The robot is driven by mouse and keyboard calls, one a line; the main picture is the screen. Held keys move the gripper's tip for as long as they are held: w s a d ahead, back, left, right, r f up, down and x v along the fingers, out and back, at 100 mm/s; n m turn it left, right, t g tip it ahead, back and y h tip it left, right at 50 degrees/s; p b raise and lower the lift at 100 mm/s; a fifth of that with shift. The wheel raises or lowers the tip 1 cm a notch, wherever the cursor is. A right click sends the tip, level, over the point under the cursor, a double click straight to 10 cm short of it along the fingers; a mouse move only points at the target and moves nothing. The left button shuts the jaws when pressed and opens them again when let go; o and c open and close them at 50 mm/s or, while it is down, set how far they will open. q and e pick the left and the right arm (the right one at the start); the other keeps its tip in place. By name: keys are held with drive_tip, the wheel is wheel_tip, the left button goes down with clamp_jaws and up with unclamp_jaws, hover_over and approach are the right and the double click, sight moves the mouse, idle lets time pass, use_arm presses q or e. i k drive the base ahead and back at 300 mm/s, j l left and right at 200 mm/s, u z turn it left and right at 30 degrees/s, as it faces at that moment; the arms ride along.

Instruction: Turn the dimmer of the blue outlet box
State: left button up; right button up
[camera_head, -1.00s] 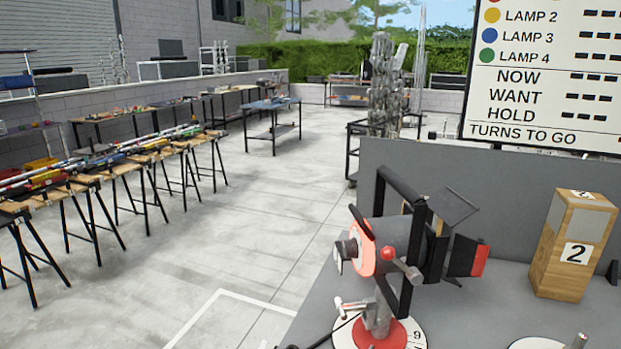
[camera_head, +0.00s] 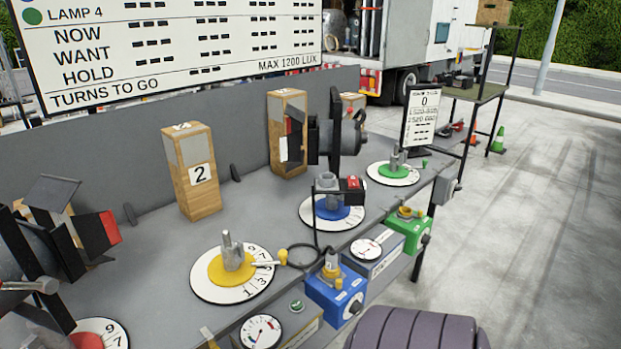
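The blue outlet box (camera_head: 334,293) sits at the front edge of the grey bench, right of centre in the head view. Its dimmer appears to be the upright yellowish knob (camera_head: 331,266) on top; its exact setting is too small to read. A dark round part shows on the box's right side. A black cable runs behind the knob. Neither my left nor my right gripper is in view, and nothing touches the box.
A green outlet box (camera_head: 408,232) and a white-dial meter (camera_head: 373,254) stand right of the blue box. Another meter (camera_head: 262,331) is to its left. Stands on yellow (camera_head: 228,275) and blue (camera_head: 325,215) discs are behind. A dark ribbed rounded shape (camera_head: 415,330) fills the lower foreground.

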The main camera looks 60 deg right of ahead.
sight(356, 308)
drive_tip(key=z, duration=2.2)
